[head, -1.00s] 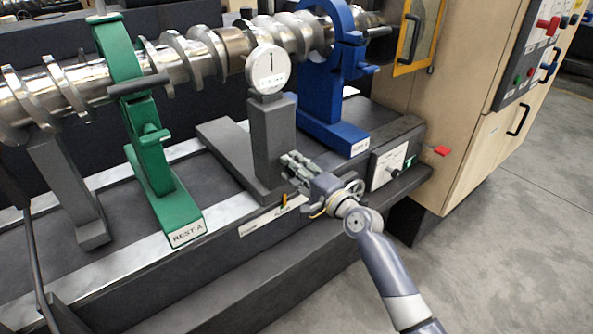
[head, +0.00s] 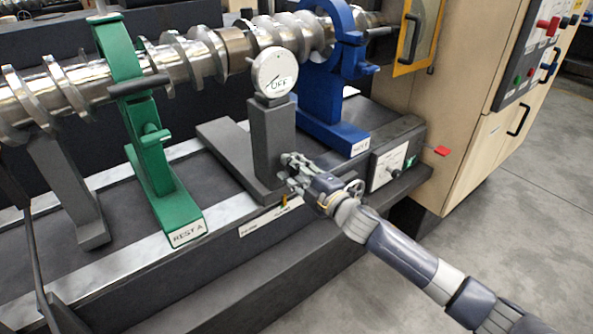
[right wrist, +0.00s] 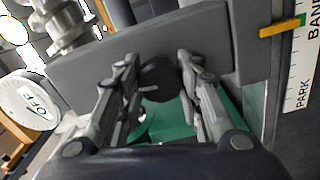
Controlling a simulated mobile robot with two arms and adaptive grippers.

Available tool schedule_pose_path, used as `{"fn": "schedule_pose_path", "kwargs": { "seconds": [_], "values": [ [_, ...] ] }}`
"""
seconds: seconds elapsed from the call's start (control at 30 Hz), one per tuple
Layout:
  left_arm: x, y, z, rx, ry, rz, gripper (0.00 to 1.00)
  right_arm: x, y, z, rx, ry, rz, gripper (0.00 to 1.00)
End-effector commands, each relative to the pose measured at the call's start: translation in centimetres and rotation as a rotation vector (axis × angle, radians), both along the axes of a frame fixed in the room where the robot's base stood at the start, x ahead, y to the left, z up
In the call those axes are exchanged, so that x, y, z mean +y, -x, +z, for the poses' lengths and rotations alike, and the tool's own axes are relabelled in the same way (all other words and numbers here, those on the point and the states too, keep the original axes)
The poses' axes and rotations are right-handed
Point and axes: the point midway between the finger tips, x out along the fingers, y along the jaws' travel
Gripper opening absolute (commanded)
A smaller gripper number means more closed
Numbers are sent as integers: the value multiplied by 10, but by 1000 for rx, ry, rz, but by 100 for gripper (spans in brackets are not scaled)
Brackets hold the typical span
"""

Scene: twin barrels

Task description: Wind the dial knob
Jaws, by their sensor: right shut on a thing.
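The dial knob (right wrist: 161,84) is a dark round knob with a short pale mark, on the side of a grey post (head: 271,140). It sits between the fingers of my right gripper (right wrist: 158,95), which is shut on it. In the head view my right gripper (head: 287,170) is at the lower part of the post and hides the knob. The round white dial (head: 273,74) on top of the post reads "OFF", tilted; it also shows in the right wrist view (right wrist: 28,102). My left gripper is not in view.
A green rest (head: 158,170) stands left of the post and a blue rest (head: 328,105) behind it to the right, both by a long metal screw shaft (head: 205,58). A small control panel (head: 390,163) is right of my gripper. An orange pointer (right wrist: 280,29) is near a label strip.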

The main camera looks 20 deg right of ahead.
Motion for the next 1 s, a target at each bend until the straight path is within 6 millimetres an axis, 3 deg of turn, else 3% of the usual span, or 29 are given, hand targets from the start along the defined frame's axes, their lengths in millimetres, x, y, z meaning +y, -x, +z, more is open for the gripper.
{"fn": "schedule_pose_path", "kwargs": {
  "seconds": [0.07,0.1,0.17,0.53,1.0],
  "values": [
    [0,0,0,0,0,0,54,-1,0,-2,-32,100,-3,10],
    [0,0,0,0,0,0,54,-1,0,-2,-28,88,-3,42],
    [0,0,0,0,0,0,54,-1,0,-2,-27,84,-3,54],
    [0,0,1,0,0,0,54,-1,2,0,-26,77,-2,54],
    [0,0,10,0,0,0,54,-17,46,0,-25,75,-1,54]
  ]
}}
